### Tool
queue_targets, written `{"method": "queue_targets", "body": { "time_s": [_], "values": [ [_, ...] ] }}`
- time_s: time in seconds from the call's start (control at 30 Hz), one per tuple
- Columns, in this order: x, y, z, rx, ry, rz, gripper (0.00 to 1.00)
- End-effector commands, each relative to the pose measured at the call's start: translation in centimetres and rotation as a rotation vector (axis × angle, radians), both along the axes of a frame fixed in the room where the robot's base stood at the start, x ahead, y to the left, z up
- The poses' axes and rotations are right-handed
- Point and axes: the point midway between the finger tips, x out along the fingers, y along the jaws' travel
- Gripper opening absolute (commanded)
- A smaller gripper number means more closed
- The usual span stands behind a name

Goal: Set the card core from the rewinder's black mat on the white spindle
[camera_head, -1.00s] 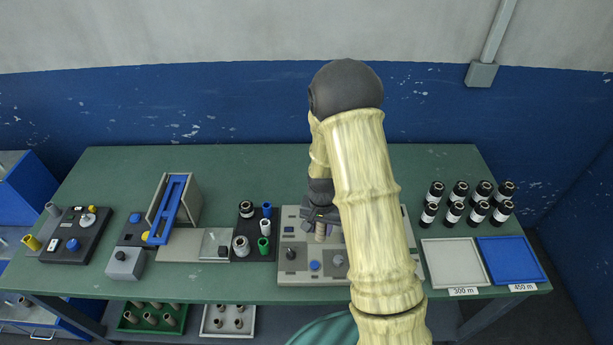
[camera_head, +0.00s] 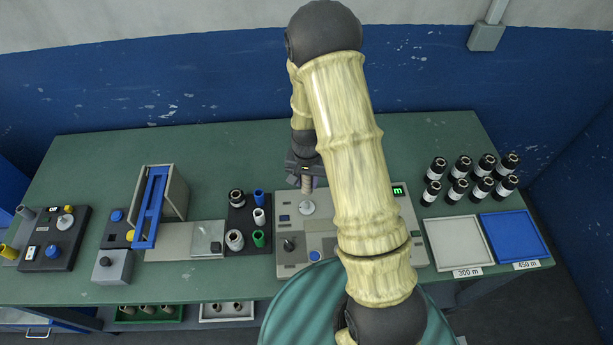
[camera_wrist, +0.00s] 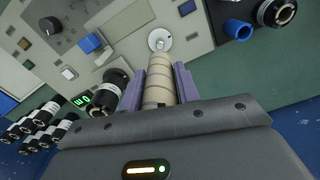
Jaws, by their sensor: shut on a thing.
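My gripper (camera_head: 306,172) is shut on a tan card core (camera_head: 307,184) and holds it roughly upright at the back of the grey rewinder panel. In the wrist view the core (camera_wrist: 160,82) stands between the two purple fingers, with a dark mark on its side. The white spindle (camera_head: 307,208), a round white disc with a small peg, is just below the core's lower end in the head view. In the wrist view the spindle (camera_wrist: 160,40) shows just beyond the core's far end. The core is not around it; the exact gap is hard to judge.
The rewinder (camera_head: 285,262) has a black knob (camera_head: 288,244) and a blue button (camera_head: 314,255). My arm hides its right part. A black mat (camera_head: 238,247) with coloured cores and dark rolls lies to the left. Several black rolls (camera_head: 461,166) and two trays (camera_head: 459,243) stand right.

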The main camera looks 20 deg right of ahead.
Motion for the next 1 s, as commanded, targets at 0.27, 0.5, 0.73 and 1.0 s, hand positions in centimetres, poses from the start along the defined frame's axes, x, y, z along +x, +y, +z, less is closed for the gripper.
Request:
{"method": "queue_targets", "body": {
  "time_s": [0.27, 0.5, 0.73, 1.0],
  "values": [
    [0.0, 0.0, -0.7, 0.0, 0.0, 0.001, 0.1],
    [0.0, -0.1, -2.8, 0.0, 0.001, -0.002, 0.1],
    [0.0, -0.1, -4.7, 0.0, -0.001, -0.003, 0.1],
    [0.0, -0.1, -5.0, 0.0, -0.001, -0.003, 0.1]
  ]
}}
